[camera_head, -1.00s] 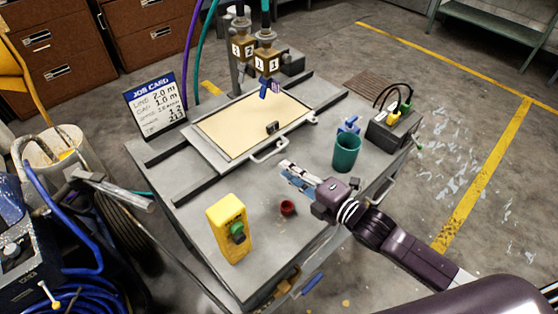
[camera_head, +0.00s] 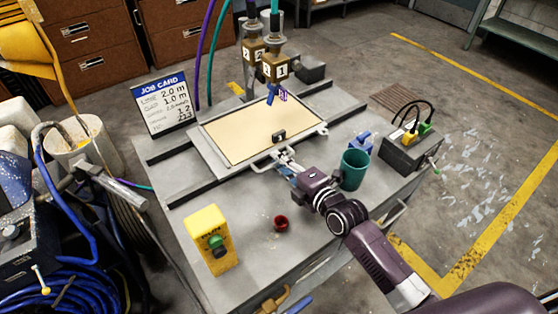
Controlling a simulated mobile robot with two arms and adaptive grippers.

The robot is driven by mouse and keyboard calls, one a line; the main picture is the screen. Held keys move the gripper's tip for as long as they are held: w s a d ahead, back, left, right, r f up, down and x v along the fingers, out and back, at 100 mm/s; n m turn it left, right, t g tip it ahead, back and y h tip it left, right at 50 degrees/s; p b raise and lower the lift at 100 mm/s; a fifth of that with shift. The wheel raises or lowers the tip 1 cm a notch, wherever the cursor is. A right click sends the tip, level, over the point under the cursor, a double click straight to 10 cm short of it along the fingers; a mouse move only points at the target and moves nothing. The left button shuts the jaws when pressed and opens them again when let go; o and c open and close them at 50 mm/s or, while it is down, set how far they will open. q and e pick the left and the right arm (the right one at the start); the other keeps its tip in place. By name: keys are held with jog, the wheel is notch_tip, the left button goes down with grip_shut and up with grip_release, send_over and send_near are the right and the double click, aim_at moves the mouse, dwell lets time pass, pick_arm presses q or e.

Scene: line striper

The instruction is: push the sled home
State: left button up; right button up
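The sled (camera_head: 207,150) is a grey tray holding a cream sheet (camera_head: 245,132), lying between dark rails on the bench. It has a handle (camera_head: 262,166) on its near edge and one at its right corner (camera_head: 322,130). A small dark block (camera_head: 279,136) sits on the sheet's near edge. My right gripper (camera_head: 284,158) is low over the bench at the sled's near edge, just right of the near handle. I cannot tell whether it touches the sled or how wide its fingers are. My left gripper is out of view.
Blocks marked 1 (camera_head: 275,68) and 2 (camera_head: 252,52), with a blue nozzle (camera_head: 271,97), stand over the sled's far side. A green cup (camera_head: 355,170) is close right of my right gripper.

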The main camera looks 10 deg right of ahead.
aim_at(265, 168)
jog(key=shift+a, duration=0.1)
grip_shut()
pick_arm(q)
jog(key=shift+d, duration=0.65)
pick_arm(e)
jog(key=a, duration=0.1)
jog(key=s+a+p, duration=0.1)
jog(key=a, duration=0.1)
jog(key=a+p, duration=0.1)
jog(key=shift+s+a, duration=0.2)
jog(key=shift+s, duration=0.15)
jog(key=shift+a, duration=0.15)
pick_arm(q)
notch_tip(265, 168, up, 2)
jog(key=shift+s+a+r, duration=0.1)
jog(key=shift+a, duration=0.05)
pick_arm(e)
grip_release()
jog(key=shift+d, duration=0.25)
